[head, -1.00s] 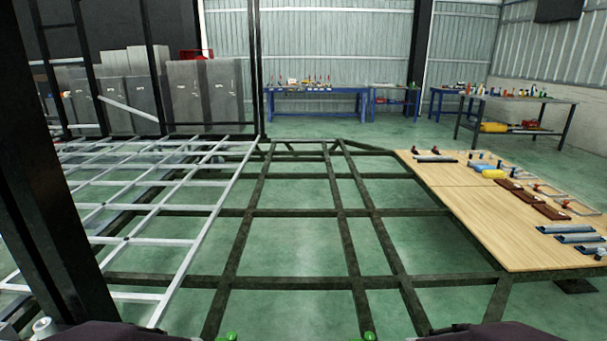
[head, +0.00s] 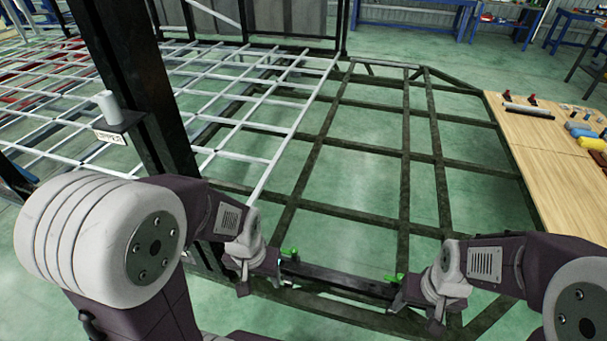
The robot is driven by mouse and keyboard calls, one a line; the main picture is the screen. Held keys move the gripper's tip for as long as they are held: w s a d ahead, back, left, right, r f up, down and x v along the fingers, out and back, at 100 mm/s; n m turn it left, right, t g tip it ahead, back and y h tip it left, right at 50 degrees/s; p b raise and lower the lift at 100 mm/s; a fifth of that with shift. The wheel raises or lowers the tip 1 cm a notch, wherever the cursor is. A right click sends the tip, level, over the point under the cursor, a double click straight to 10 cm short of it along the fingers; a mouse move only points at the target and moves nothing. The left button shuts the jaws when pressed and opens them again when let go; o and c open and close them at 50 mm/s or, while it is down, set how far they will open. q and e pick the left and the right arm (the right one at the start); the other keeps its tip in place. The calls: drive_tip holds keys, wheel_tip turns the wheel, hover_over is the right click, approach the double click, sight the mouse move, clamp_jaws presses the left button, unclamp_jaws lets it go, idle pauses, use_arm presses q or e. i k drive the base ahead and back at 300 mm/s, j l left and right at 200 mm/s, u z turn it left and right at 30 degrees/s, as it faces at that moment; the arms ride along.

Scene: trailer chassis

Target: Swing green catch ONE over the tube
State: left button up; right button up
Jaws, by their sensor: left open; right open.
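Two green catches stand at the near end of the dark chassis frame: a left one (head: 289,252) and a right one (head: 393,278). I cannot tell which is catch ONE. A dark tube (head: 335,277) lies crosswise between them, low on the frame. My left gripper (head: 262,277) is open, close beside the left catch at the tube's left end. My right gripper (head: 416,306) is open, just right of and below the right catch. Neither gripper visibly holds anything. The fingers hide the tube's ends, and the catches are too small to tell their exact angle.
A black upright post (head: 140,90) rises close by my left arm. A light grey lattice (head: 235,155) fills the left side. A wooden board (head: 555,170) with tools and clamps lies on the right. The middle frame bays are open to the green floor.

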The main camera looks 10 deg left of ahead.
sight(293, 252)
drive_tip(key=u, duration=0.6)
drive_tip(key=i+l, duration=0.25)
drive_tip(key=i, duration=0.2)
drive_tip(key=i+l+z, duration=0.1)
drive_tip(key=i+l, duration=0.15)
drive_tip(key=i, duration=0.15)
